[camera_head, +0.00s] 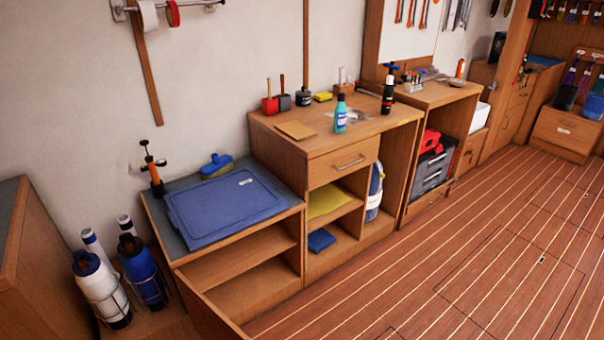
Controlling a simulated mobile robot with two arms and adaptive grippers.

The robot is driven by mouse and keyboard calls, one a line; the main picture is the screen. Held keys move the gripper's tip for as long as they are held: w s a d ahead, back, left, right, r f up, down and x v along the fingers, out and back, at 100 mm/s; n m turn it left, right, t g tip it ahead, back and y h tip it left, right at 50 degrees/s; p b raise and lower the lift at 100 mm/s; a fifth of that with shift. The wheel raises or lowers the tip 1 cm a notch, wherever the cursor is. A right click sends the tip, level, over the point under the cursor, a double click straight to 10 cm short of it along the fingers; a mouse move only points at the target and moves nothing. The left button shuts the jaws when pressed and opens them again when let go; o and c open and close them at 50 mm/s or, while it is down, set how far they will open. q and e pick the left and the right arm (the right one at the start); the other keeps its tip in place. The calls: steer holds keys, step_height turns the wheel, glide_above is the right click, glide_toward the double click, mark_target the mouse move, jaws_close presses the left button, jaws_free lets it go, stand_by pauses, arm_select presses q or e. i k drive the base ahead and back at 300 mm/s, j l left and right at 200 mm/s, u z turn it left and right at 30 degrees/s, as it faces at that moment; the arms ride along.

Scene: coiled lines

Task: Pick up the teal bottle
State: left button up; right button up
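The teal bottle (340,116) stands upright on the wooden worktop (290,142) of the middle cabinet, close to its front edge. It has a dark cap and a pale label. Nothing covers it in the head view. Neither of my grippers shows in this view, so I cannot see where they are relative to the bottle.
A black bottle (387,96) stands to its right, a tan sheet (296,130) lies to its left, and red (270,104) and dark pots stand behind. The wooden floor (450,250) in front is clear.

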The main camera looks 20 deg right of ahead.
mark_target(341, 111)
steer(key=l, duration=1.95)
